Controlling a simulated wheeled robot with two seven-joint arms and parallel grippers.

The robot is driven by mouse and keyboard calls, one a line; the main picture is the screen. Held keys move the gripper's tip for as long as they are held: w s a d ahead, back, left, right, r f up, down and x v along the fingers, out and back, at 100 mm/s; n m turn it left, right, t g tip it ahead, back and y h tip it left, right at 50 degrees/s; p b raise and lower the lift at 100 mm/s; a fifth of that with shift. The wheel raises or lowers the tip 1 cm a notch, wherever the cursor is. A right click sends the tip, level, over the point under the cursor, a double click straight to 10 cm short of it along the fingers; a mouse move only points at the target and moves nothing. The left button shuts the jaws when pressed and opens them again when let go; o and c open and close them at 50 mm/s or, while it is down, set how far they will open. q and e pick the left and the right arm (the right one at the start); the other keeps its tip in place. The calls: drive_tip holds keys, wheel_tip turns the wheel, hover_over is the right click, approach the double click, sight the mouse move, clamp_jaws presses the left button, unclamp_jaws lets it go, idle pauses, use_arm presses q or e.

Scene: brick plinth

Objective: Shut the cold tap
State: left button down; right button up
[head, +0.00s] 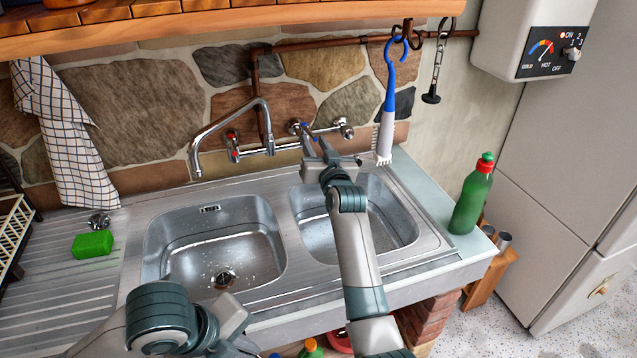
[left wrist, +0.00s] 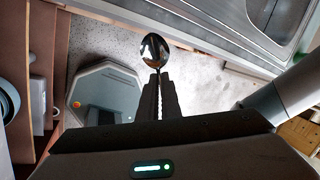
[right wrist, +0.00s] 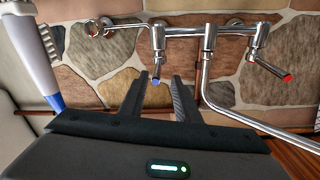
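The cold tap (head: 296,127), a chrome lever with a blue tip, is on the right of the wall-mounted mixer. In the right wrist view the cold tap lever (right wrist: 157,62) points down toward my right gripper (right wrist: 160,88). Its blue tip lies between the two spread fingertips in the picture; I cannot tell whether they touch. In the head view my right gripper (head: 314,142) is just below the tap and partly hides it. My left gripper (left wrist: 158,82) is low at the front, with its fingers closed on a shiny metal spoon-like thing (left wrist: 155,50).
The red-marked hot tap (head: 232,143) and the curved spout (head: 195,150) are to the left. A brush (head: 386,110) hangs just right of my right gripper. A green bottle (head: 470,195) stands on the right ledge, and a green sponge (head: 92,244) lies on the drainer.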

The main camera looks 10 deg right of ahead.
use_arm(q)
drive_tip(key=shift+f+b, duration=0.3)
drive_tip(key=shift+f, duration=0.15)
use_arm(e)
drive_tip(key=shift+s+d, duration=0.15)
drive_tip(key=shift+s, duration=0.75)
drive_tip(key=shift+s+d, duration=0.1)
drive_tip(key=shift+s, duration=0.75)
